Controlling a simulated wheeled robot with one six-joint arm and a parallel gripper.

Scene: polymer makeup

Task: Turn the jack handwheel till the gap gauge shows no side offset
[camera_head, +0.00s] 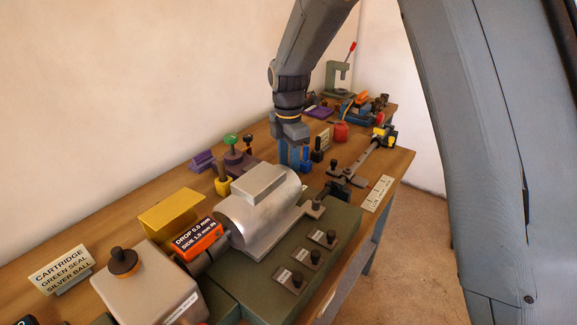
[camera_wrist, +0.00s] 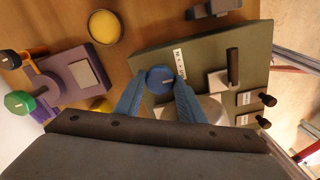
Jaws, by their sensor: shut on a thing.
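The gap gauge (camera_head: 195,240) is an orange box with a black display at the shaft coupling, left of a silver motor (camera_head: 255,215). It reads "DROP 0.0 mm" and "SIDE 1.5 mm IN". My gripper (camera_head: 289,162) points down behind the motor, its blue fingers partly hidden by it. In the wrist view, my gripper (camera_wrist: 163,84) is shut on a round blue handwheel (camera_wrist: 160,79) with a pale mark on top. The handwheel stands at the green baseplate (camera_wrist: 150,56) beside a small white label too small to read. The motor hides the handwheel in the head view.
A grey pump-like housing (camera_head: 155,285) and a yellow guard (camera_head: 172,215) stand near the gauge. Dark bolts on square pads (camera_head: 290,281) sit on the baseplate's front. A purple stand with a green knob (camera_head: 232,150) is behind. A cartridge sign (camera_head: 62,268) is at left.

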